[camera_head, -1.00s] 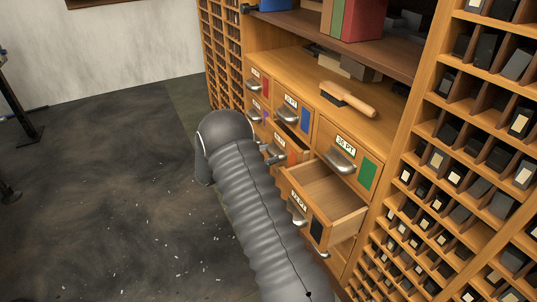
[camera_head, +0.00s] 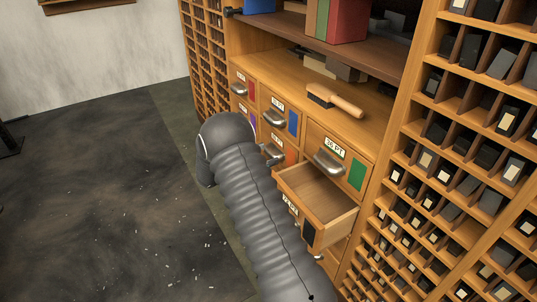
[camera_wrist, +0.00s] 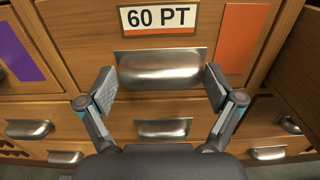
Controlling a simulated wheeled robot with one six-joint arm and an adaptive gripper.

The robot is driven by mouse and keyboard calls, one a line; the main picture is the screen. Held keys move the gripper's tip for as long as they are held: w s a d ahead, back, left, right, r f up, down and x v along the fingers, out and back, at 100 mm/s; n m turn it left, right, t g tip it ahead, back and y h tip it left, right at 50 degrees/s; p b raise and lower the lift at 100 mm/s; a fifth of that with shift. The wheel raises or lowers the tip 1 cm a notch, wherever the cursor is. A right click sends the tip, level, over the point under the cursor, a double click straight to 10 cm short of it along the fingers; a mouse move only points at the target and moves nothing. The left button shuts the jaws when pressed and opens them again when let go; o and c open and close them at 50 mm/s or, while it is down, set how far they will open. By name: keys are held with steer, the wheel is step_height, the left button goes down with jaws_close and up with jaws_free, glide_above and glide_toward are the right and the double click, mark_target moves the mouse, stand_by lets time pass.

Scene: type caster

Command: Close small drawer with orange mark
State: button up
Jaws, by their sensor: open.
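The small drawer with the orange mark has a wooden front, a "60 PT" label and a metal cup handle (camera_wrist: 160,68). Its orange mark (camera_wrist: 242,42) is right of the label in the wrist view. In the head view the orange mark (camera_head: 291,155) shows just beyond my gripper (camera_head: 272,155), and the drawer looks about flush with the cabinet, partly hidden by my arm. In the wrist view my open gripper (camera_wrist: 160,90) has one finger at each side of the handle, close to the drawer front. Whether the fingers touch it I cannot tell.
A drawer with a black mark (camera_head: 309,233) stands open, right of my arm. The green-marked drawer (camera_head: 357,174) above it is shut. A brush (camera_head: 335,101) lies on the shelf. Type cases (camera_head: 470,150) stand at right. Open floor (camera_head: 90,210) lies left.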

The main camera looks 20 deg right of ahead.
steer(key=s+a, duration=0.1)
steer(key=a, duration=1)
steer(key=shift+s+a, duration=0.15)
steer(key=shift+a, duration=0.25)
